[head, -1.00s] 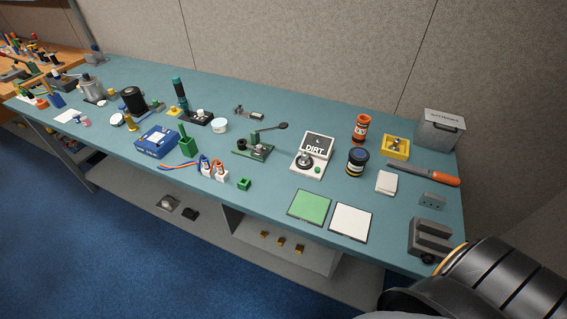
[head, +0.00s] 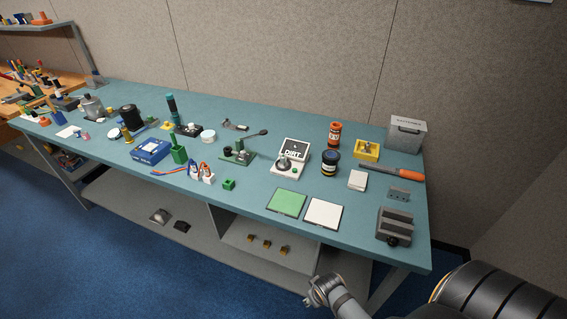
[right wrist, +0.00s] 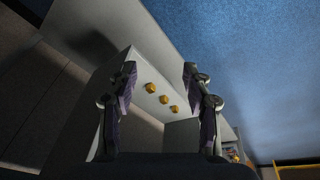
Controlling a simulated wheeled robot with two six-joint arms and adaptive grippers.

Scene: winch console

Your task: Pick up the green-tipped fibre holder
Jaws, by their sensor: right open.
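I cannot pick out a green-tipped fibre holder for certain; the small items on the bench are too small to tell. Two small white-based pieces with blue and orange leads stand mid-bench, one blue-topped (head: 194,172) and one orange-topped (head: 208,175). A green block with an upright stem (head: 178,152) stands behind them. My right gripper (right wrist: 160,68) is open and empty in the right wrist view, with its fingers spread. It points toward the shelf under the bench, away from the bench top. My left gripper is not in view.
The teal bench (head: 250,207) carries many items: a green pad (head: 286,201), a white pad (head: 323,212), a DIRT scope (head: 291,158), a grey vise (head: 395,226) and a grey box (head: 407,133). Several brass knobs (head: 267,244) sit on the lower shelf. Blue floor is clear in front.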

